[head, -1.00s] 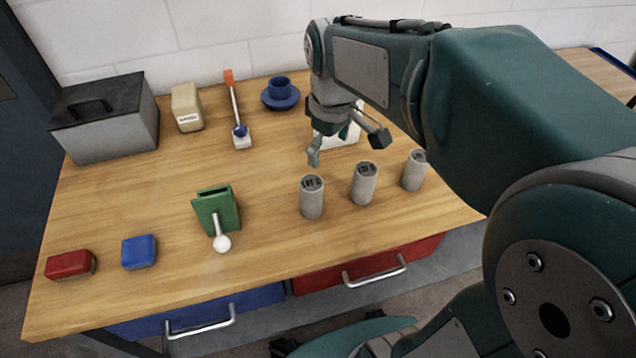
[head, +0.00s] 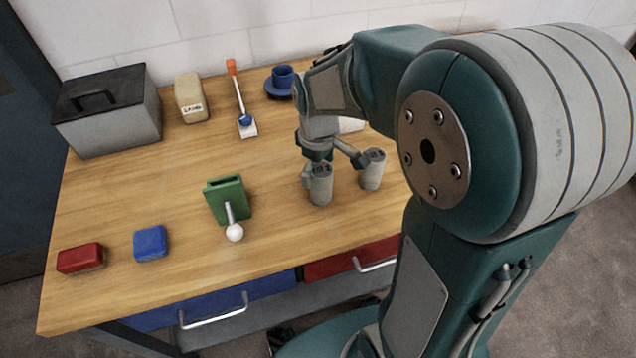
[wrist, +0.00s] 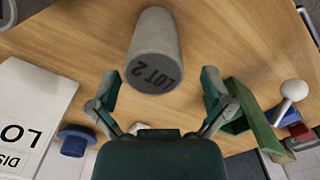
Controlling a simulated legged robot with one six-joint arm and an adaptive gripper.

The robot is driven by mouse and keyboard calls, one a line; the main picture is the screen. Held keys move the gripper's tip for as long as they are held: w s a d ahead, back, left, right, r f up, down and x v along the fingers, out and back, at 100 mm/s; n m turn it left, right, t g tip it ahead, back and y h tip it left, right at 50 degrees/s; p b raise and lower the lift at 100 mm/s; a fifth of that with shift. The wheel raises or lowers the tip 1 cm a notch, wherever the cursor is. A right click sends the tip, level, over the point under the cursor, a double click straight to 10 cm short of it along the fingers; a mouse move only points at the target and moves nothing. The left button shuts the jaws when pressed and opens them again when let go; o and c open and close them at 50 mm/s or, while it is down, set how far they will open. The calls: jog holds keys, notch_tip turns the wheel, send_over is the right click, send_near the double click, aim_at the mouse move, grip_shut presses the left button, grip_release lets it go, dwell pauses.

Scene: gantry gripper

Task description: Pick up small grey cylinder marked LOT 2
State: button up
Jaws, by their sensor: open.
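The small grey cylinder marked LOT 2 (wrist: 155,45) stands in the upper middle of the wrist view, its marked top facing the camera. In the head view it appears to be the left grey cylinder (head: 320,188), upright on the table. My gripper (head: 332,168) is open and low over that cylinder. In the wrist view my gripper's (wrist: 158,82) fingers are spread to either side of the marked top, with visible gaps. Whether a finger touches it, I cannot tell.
Another grey cylinder (head: 372,172) stands close at right, beside my right finger. A green holder (head: 229,205) with a white-ball handle stands at left. A white labelled thing (wrist: 30,115) is partly hidden behind my arm in the head view. Open wooden tabletop (head: 130,190) lies further left.

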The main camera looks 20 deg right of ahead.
jog(key=shift+d+f, duration=0.1)
jog(key=shift+f, duration=0.2)
jog(key=shift+d, duration=0.3)
jog(key=c, duration=1.3)
jog(key=shift+o, duration=0.2)
jog(key=shift+a, duration=0.15)
jog(key=shift+r, duration=0.1)
